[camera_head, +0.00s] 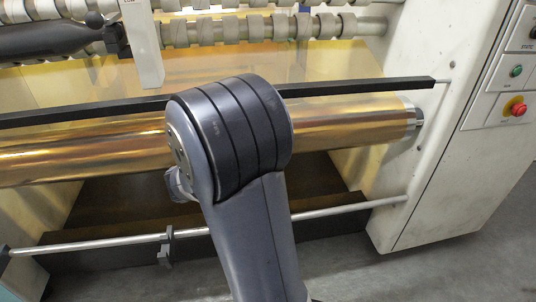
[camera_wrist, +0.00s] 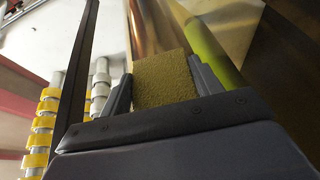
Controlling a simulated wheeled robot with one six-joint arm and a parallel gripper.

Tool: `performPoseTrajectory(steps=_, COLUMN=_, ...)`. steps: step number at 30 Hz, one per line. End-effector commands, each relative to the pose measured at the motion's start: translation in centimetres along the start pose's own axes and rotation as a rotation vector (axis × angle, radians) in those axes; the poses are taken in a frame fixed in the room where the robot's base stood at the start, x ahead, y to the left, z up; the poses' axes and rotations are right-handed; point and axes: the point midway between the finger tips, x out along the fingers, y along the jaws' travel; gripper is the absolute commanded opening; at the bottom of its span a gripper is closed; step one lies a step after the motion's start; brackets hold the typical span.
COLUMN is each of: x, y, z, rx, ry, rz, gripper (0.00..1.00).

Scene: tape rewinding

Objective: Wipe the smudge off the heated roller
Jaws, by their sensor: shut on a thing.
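The gold, shiny roller (camera_head: 345,122) runs across the machine in the head view, with a bare metal end at the right. My arm covers its middle part. In the wrist view the roller (camera_wrist: 153,28) extends away beyond my gripper. My gripper (camera_wrist: 160,74) is shut on a rough, yellow-brown sponge pad (camera_wrist: 166,84), with one finger at each side. The pad's far edge overlaps the roller in the picture; I cannot tell whether they touch. I cannot make out a smudge; a yellow-green band shows right of the pad. The head view hides my gripper behind the arm.
A black bar (camera_head: 350,86) runs just above the roller, and a thin metal rod (camera_head: 330,210) below it. Ringed shafts (camera_head: 300,27) lie behind. At the right stands a white cabinet (camera_head: 440,140) with a red button (camera_head: 517,109).

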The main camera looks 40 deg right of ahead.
Motion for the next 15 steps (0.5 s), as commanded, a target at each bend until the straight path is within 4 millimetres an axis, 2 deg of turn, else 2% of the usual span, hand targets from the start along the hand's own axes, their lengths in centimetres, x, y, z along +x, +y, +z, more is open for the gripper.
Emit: performPoseTrajectory(steps=15, x=-1.9, y=0.0, z=4.6, rx=0.001, ry=0.001, rz=-0.001, gripper=0.39)
